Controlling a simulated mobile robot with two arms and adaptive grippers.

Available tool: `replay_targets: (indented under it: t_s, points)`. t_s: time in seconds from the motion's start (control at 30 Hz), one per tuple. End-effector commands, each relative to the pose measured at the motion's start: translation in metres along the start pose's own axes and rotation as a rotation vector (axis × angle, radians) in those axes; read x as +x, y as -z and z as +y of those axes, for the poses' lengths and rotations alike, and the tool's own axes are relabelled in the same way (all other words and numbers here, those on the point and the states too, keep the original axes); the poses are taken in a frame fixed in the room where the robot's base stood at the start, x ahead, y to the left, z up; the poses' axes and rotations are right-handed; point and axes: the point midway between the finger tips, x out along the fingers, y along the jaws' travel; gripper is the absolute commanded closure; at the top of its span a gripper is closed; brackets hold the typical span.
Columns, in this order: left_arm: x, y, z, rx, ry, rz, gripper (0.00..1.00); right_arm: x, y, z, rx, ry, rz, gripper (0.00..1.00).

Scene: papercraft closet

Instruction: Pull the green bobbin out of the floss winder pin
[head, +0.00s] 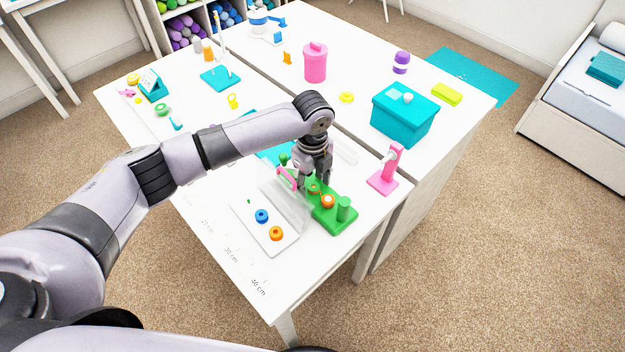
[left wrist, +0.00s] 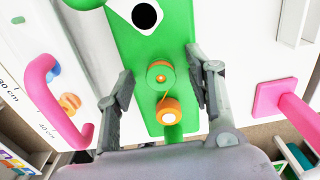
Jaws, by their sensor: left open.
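The green floss winder (head: 336,222) lies on the white table, with a small green bobbin (left wrist: 160,73) on it between my left gripper's fingers. An orange spool (left wrist: 168,110) sits beside the bobbin on the winder, with a thin orange thread between them. My left gripper (head: 315,184) points down over the winder. In the left wrist view the gripper (left wrist: 163,82) is open, one finger on each side of the bobbin, with visible gaps. The pin under the bobbin is hidden. My right gripper is not in view.
A white case (head: 268,247) with a clear lid and pink handle (head: 287,178) stands close left of the winder, holding blue (head: 262,215) and orange (head: 277,233) bobbins. A pink stand (head: 385,176) is to the right. A teal box (head: 404,118) stands farther back.

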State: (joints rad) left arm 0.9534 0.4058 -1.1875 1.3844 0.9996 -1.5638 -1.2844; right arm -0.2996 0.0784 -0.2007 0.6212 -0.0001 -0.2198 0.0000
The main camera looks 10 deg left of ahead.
Motion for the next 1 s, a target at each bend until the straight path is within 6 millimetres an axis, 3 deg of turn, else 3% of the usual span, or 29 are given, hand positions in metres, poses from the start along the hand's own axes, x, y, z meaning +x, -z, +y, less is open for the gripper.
replay_targets:
  t_s: [0.3,1.0]
  points:
    - [0.0023,0.0004,-0.0001,0.001,0.0,0.0,0.52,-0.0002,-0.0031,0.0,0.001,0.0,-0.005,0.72]
    - [0.002,0.0002,0.0,0.0,0.0,0.0,0.98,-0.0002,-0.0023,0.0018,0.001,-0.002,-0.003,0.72]
